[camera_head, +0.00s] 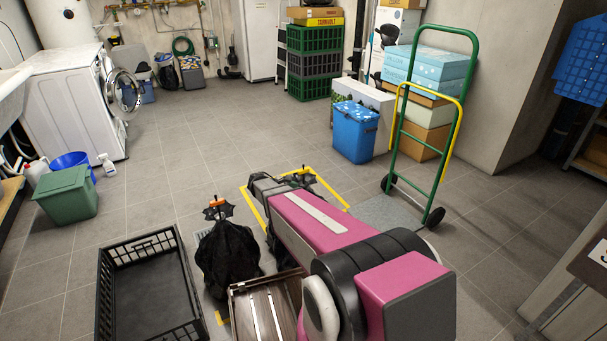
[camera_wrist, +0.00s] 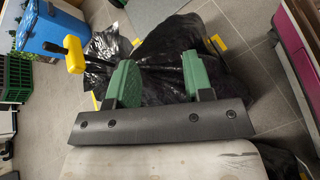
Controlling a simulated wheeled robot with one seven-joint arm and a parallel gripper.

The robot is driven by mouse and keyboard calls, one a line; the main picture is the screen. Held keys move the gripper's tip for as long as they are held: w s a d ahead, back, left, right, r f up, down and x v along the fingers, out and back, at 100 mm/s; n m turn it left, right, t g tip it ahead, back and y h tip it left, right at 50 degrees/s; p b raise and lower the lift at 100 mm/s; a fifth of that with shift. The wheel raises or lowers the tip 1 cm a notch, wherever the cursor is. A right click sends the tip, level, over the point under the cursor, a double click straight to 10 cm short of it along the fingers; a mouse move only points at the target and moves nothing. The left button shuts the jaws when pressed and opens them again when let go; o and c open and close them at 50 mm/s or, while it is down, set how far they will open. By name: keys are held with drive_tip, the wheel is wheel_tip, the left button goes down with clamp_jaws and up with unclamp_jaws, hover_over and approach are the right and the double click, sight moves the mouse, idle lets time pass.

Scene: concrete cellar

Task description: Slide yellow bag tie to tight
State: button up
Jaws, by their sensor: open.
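The yellow bag tie (camera_wrist: 74,55) shows in the wrist view, left of my fingers. It has a thick yellow block and a short bar pointing left, beside the crinkled neck of a black bag (camera_wrist: 180,40). My gripper (camera_wrist: 160,70) is open, its two green fingers apart over the black bag. The tie is outside the gap between them, past the left finger. I cannot tell whether the fingers touch the bag.
Another black bag (camera_head: 228,258) with an orange tie (camera_head: 217,208) stands left of my arm. A black crate (camera_head: 107,285) and a wooden box (camera_head: 240,298) are near. A blue bin (camera_head: 356,135) and green hand truck (camera_head: 398,130) stand beyond. Open floor lies left.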

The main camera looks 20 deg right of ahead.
sight(303, 173)
drive_tip(key=w+a+n+t+h, duration=0.25)
drive_tip(key=w+n+h, duration=0.3)
drive_tip(key=w, duration=0.45)
drive_tip(key=shift+n+t+y, duration=0.25)
drive_tip(key=shift+n, duration=0.2)
drive_tip(key=d, duration=0.3)
drive_tip(key=w+d, duration=0.1)
drive_tip(key=d, duration=0.6)
drive_tip(key=shift+w+d, duration=0.3)
drive_tip(key=shift+w, duration=0.05)
clamp_jaws()
